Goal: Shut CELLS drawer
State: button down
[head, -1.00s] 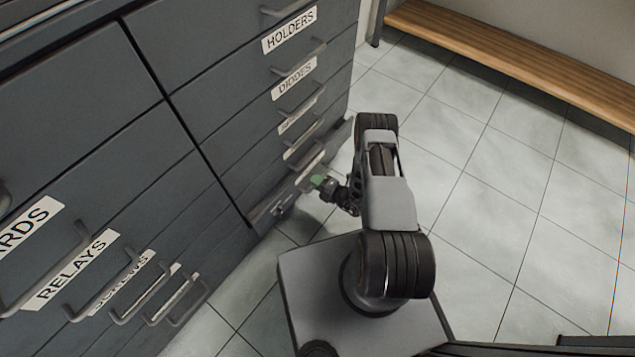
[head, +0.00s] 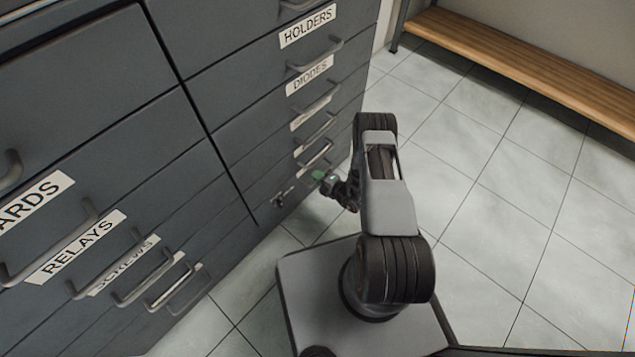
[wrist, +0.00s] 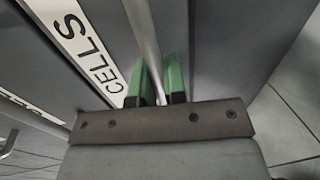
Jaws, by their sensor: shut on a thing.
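The CELLS drawer shows in the wrist view as a dark grey front (wrist: 174,28) with a white CELLS label (wrist: 85,45) and a grey bar handle (wrist: 143,40). My gripper (wrist: 160,84) has its green fingertips on either side of this handle and is shut on it. In the head view my gripper (head: 321,176) is low at the right column of the cabinet, near its bottom drawers. The CELLS label cannot be read there. The drawer fronts at that spot look about flush, though my gripper and arm hide part of them.
The grey cabinet has more drawers, such as HOLDERS (head: 307,27), DIODES (head: 310,73) and RELAYS (head: 83,247), with protruding handles. A wooden bench (head: 520,65) stands along the back wall. The tiled floor (head: 490,190) on the right is clear.

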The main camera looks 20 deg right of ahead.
jog(key=c, duration=1.2)
grip_release()
jog(key=shift+w, duration=0.15)
jog(key=p+v, duration=0.4)
jog(key=v, duration=0.9)
jog(key=shift+s+d+r, duration=0.1)
jog(key=shift+s+d, duration=0.15)
jog(key=shift+s, duration=0.05)
